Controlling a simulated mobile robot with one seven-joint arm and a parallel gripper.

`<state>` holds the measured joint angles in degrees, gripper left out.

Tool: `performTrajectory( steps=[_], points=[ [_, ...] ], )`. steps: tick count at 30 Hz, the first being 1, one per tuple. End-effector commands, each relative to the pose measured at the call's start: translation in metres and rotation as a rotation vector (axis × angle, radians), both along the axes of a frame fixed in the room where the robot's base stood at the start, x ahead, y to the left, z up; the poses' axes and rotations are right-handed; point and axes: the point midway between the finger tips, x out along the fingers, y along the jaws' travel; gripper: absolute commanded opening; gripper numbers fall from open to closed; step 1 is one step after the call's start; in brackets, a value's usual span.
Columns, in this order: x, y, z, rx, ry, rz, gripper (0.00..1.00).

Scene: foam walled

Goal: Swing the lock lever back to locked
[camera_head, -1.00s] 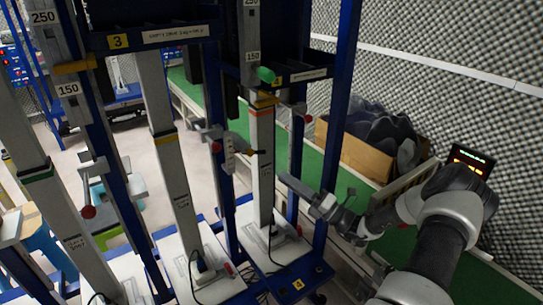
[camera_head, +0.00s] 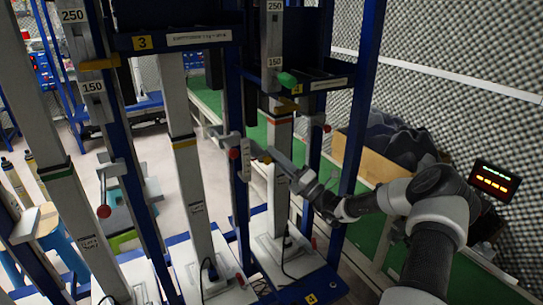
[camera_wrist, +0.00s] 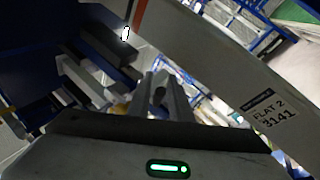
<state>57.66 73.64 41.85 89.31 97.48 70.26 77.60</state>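A lever with a red ball knob (camera_head: 234,153) sits on the post of the bay at centre in the head view, with a pale hanging tag (camera_head: 245,162) beside it. My gripper (camera_head: 258,152) reaches in from the right, its tips close to the tag and lever. I cannot tell whether they touch. In the wrist view my gripper's two dark fingers (camera_wrist: 160,82) stand close together. What lies between them is unclear, and the lever cannot be made out there. Similar red-knobbed levers show at left (camera_head: 103,211) and at right (camera_head: 326,127).
Blue rack uprights (camera_head: 357,105) and grey columns (camera_head: 187,160) stand close around my gripper. A grey column labelled "FLAT 2 3141" (camera_wrist: 235,85) crosses the wrist view. A cardboard box of dark foam (camera_head: 365,155) and a lit display (camera_head: 495,180) are at right.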

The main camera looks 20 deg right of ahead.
Motion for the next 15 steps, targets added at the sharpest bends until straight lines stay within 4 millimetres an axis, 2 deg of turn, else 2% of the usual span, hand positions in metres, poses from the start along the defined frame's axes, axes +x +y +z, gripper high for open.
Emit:
performTrajectory(
  steps=[6, 14, 15],
  points=[
    [0.0129, 0.0077, 0.0068, 0.0, -0.001, 0.0, 0.19],
    [0.014, 0.0084, 0.0075, -0.001, 0.0, 0.0, 0.19],
    [0.0139, 0.0083, 0.0074, -0.001, 0.0, 0.0, 0.15]
  ],
)
